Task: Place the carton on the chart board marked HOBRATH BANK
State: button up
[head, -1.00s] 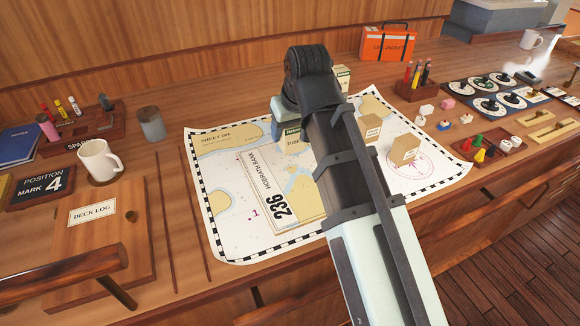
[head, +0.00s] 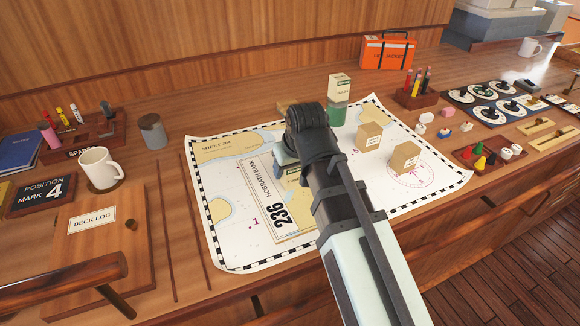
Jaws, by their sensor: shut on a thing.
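The chart board marked HOBRATH BANK (head: 257,190), a pale slab with a large 236, lies on the chart sheet left of my arm. My gripper (head: 287,168) is over the board's far right part, its fingers mostly hidden behind my wrist. It is shut on a small tan carton (head: 293,174) with a green label, of which only a sliver shows. I cannot tell whether the carton touches the board.
Two tan cartons (head: 369,136) (head: 405,157) stand on the chart sheet (head: 228,258) right of my arm. A carton (head: 340,87) stands on a green block (head: 337,113) behind. A white mug (head: 100,166) and a grey canister (head: 152,131) are to the left.

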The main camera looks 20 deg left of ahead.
jog(key=shift+f, duration=0.1)
jog(key=o, duration=1.1)
jog(key=shift+v, duration=6.15)
